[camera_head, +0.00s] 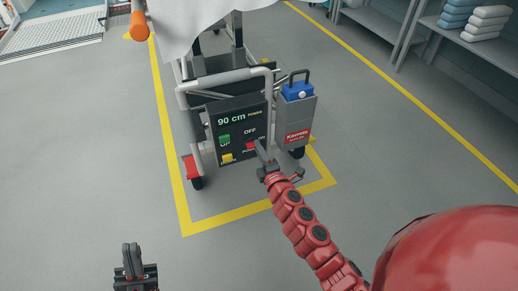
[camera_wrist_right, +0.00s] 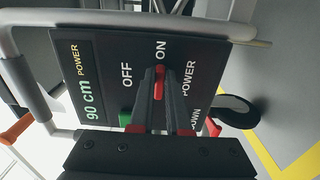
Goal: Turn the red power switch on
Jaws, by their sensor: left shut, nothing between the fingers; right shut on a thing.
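The red power switch (camera_head: 250,146) is on the dark control panel (camera_head: 239,112) at the end of a wheeled frame. My right gripper (camera_head: 264,155) reaches the panel from the lower right and is shut on the switch. In the right wrist view the red switch (camera_wrist_right: 159,80) shows between the two dark fingertips (camera_wrist_right: 160,92), with its tip beside the word ON. OFF is printed to the left of it there. My left gripper (camera_head: 133,262) is shut and empty, low at the left, apart from the panel.
A green UP button (camera_head: 224,139) and a yellow button (camera_head: 227,158) are left of the switch. A grey box with a blue top (camera_head: 297,91) hangs right of the panel. Shelves with folded cloths (camera_head: 486,22) stand at upper right.

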